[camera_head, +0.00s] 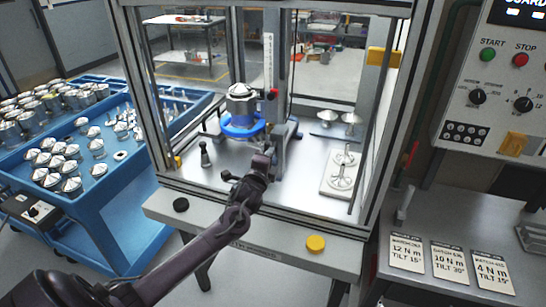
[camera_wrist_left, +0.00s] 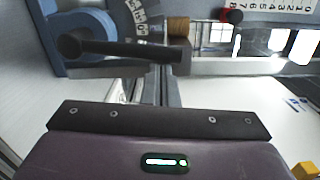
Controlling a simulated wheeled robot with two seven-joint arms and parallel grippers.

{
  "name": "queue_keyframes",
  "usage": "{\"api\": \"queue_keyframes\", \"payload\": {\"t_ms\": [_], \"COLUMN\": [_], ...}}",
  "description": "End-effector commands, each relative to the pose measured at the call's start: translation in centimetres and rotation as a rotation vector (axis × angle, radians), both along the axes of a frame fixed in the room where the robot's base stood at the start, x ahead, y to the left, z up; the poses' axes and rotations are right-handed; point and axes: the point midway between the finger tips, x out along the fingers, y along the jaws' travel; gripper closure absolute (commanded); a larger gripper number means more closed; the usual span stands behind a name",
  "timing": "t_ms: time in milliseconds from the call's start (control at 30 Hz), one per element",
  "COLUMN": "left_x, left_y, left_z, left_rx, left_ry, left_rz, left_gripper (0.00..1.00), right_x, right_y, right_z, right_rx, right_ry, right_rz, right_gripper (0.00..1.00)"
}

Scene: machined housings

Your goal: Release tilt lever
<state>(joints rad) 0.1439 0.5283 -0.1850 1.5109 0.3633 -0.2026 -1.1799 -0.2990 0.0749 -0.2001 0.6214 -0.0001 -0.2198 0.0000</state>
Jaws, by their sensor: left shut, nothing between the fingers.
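In the left wrist view the tilt lever (camera_wrist_left: 115,48) is a dark rod with a round black knob at its left end. It lies across the picture in front of the blue fixture (camera_wrist_left: 88,25) and a graduated dial (camera_wrist_left: 140,18). My left gripper (camera_wrist_left: 168,72) is shut and empty, its fingers below the lever's right part; I cannot tell whether they touch it. In the head view my left gripper (camera_head: 262,160) is in front of the blue fixture (camera_head: 240,126), which carries a metal housing (camera_head: 241,102). The lever is not clearly visible there. My right gripper is not in view.
The machine's frame posts (camera_head: 140,95) stand around the work area. A pale plate with metal parts (camera_head: 342,174) lies to the right. A yellow button (camera_head: 316,243) and a black button (camera_head: 181,205) sit on the front edge. A blue cart (camera_head: 110,215) stands left.

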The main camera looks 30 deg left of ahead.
Motion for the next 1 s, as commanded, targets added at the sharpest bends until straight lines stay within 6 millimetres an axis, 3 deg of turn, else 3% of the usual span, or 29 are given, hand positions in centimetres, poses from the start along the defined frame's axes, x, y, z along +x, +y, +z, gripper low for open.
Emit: {"api": "queue_keyframes", "payload": {"t_ms": [400,1000], "left_x": [-0.3,-0.3], "left_y": [1.3,1.4], "left_z": [0.4,0.5], "left_rx": [-0.037,-0.036], "left_ry": [-0.009,-0.010], "left_rz": [0.000,0.001], "left_gripper": [1.00,1.00], "right_x": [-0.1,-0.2], "right_y": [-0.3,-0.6], "right_z": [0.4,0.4], "right_rx": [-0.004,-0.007], "right_ry": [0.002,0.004], "right_rz": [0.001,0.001], "right_gripper": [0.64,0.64]}}
